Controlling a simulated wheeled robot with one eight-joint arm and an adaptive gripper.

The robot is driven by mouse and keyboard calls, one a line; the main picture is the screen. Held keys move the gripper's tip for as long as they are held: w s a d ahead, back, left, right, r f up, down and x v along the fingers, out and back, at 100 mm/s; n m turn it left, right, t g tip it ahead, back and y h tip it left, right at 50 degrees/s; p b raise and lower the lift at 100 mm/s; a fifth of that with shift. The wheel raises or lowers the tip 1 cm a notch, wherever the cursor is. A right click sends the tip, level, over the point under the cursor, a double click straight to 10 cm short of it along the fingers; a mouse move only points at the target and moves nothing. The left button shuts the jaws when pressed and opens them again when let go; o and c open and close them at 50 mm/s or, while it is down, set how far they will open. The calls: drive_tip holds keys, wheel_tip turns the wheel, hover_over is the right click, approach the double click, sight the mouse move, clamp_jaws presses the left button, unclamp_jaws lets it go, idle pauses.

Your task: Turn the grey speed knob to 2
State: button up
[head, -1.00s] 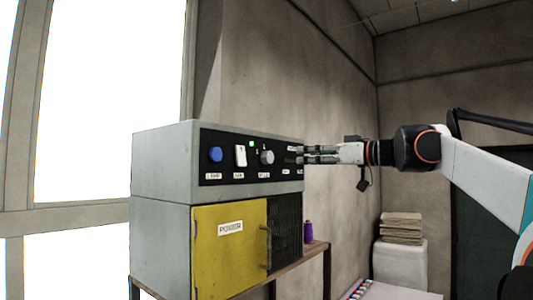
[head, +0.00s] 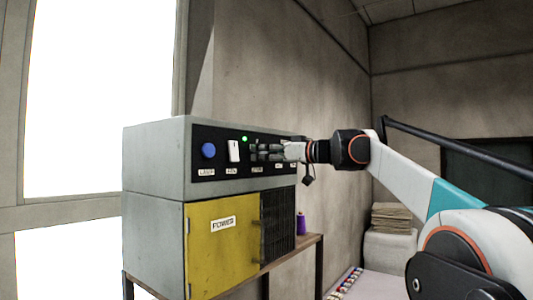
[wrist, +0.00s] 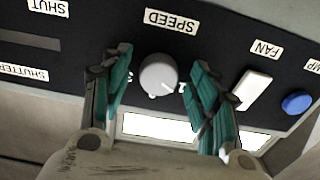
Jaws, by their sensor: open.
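The grey speed knob (wrist: 158,75) sits on the black control panel under the SPEED label (wrist: 172,21) in the wrist view, which shows the panel upside down. My gripper (wrist: 160,82) is open, with one green finger on each side of the knob; I cannot tell whether either finger touches it. A digit label shows partly beside the right finger, and another mark by the left finger is mostly hidden. In the head view my gripper (head: 257,150) is at the panel and hides the knob.
A white fan switch (wrist: 253,90) and a blue lamp knob (wrist: 297,102) are beside the speed knob. A green light (head: 245,139) is lit on the panel. Below is a yellow POWER door (head: 222,245). A purple spool (head: 301,224) stands on the shelf at right.

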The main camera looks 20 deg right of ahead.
drive_tip(key=c, duration=1.1)
drive_tip(key=shift+o, duration=0.2)
drive_tip(key=shift+m, duration=0.3)
drive_tip(key=m+p, duration=0.3)
drive_tip(key=m, duration=0.8)
drive_tip(key=shift+s+r, duration=0.1)
drive_tip(key=shift+r, duration=0.05)
drive_tip(key=o, duration=1.1)
drive_tip(key=shift+c, duration=0.2)
